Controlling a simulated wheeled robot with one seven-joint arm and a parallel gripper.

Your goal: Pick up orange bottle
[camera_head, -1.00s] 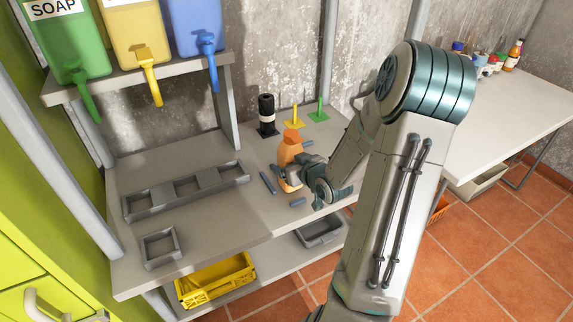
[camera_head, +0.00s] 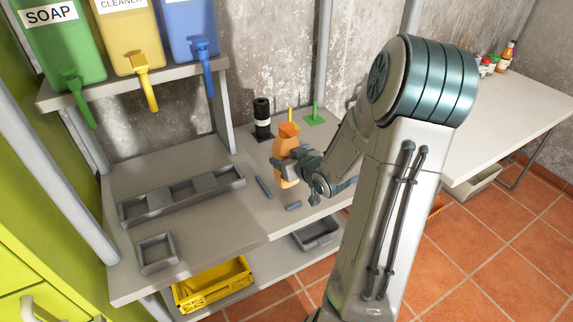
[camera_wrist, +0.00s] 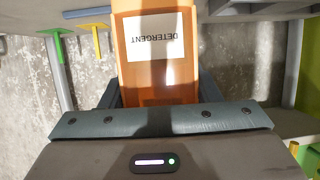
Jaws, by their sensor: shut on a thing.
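The orange bottle (camera_head: 286,150) is upright over the right part of the grey workbench (camera_head: 225,228). My gripper (camera_head: 292,170) is shut on it from the right side. In the wrist view the bottle (camera_wrist: 155,75) sits between the two dark fingers, its white label reading DETERGENT and appearing upside down. The bottle's lower part is partly hidden by my gripper in the head view. It looks slightly raised, but I cannot tell the exact gap to the bench.
A black bottle (camera_head: 262,118) and green (camera_head: 315,114) and yellow posts stand behind. Small grey bars (camera_head: 263,187) lie nearby. A three-part grey holder (camera_head: 180,195) and a square frame (camera_head: 157,253) are left. Soap dispensers (camera_head: 62,45) hang above. A white table (camera_head: 505,115) stands right.

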